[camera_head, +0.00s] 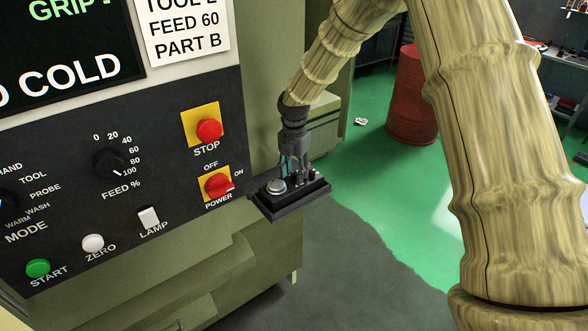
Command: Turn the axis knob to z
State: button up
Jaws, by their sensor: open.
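No knob with a readable axis or z label shows. A small black box (290,203) sticks out at the right end of the control panel, with a silver round knob or button (275,187) on its top. I cannot tell whether this is the axis knob, and any markings there are too small to read. My gripper (296,175) points down over the box, its open fingers just right of the silver part. I cannot tell whether the fingers touch anything. They hide part of the box top.
The dark panel (170,190) carries a feed knob (108,163), a red stop button (209,130), a red power switch (217,185), a lamp switch (148,218), a white zero button (93,243) and a green start button (38,268). A red drum (410,100) stands behind on green floor.

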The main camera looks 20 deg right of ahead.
grip_shut()
